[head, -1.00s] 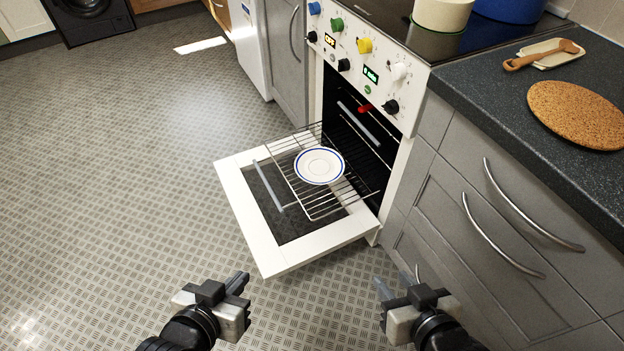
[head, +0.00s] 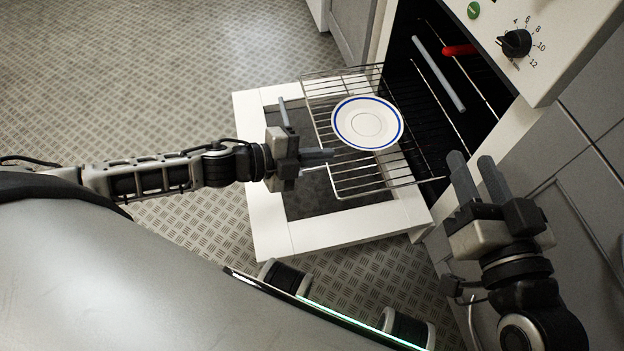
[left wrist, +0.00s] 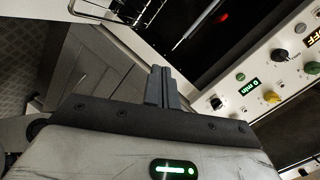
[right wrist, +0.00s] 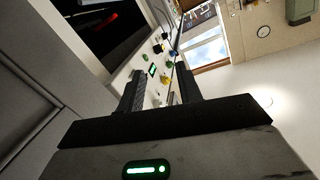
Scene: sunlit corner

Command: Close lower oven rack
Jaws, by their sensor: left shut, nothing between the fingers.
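The wire oven rack (head: 390,189) is pulled out of the oven, above the lowered white door (head: 262,215). A white plate with a blue rim (head: 366,122) rests on it. A corner of the rack also shows in the left wrist view (left wrist: 90,12). My left gripper (head: 328,154) is shut and empty, its fingertips at the rack's front edge in the head view; I cannot tell whether they touch. The fingers are together in the left wrist view (left wrist: 160,85). My right gripper (head: 471,160) is open and empty, right of the rack near the oven's side.
The oven cavity (head: 425,110) is dark, with a grey bar (head: 438,73) and a red item (head: 458,50) inside. The control panel (head: 560,50) is above. Grey cabinets (head: 590,200) stand close on the right. The patterned floor (head: 150,90) at left is clear.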

